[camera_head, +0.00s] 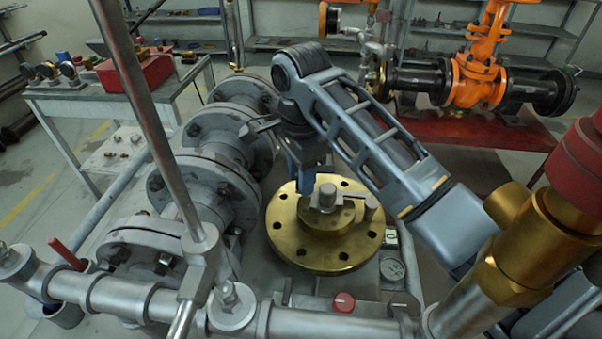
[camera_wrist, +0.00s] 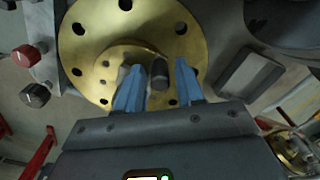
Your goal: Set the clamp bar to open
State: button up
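The clamp bar (camera_head: 348,200) is a short grey bar with a round boss, on top of a round brass flange (camera_head: 285,240). In the head view it points right from the boss, with a small upright stub at its right end. My gripper (camera_head: 305,182) points down just left of the boss, above the flange. In the wrist view my gripper (camera_wrist: 158,85) has its two blue fingers apart. A dark rounded stub (camera_wrist: 160,72) shows between the fingertips, with a gap to the right finger. I cannot tell whether the left finger touches anything. The left finger partly hides the boss.
Grey flanged pipes (camera_head: 215,145) stand close left of the brass flange. A tall rod (camera_head: 150,110) and a front pipe (camera_head: 110,296) stand near me. An orange valve (camera_head: 478,80) is behind.

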grip_shut()
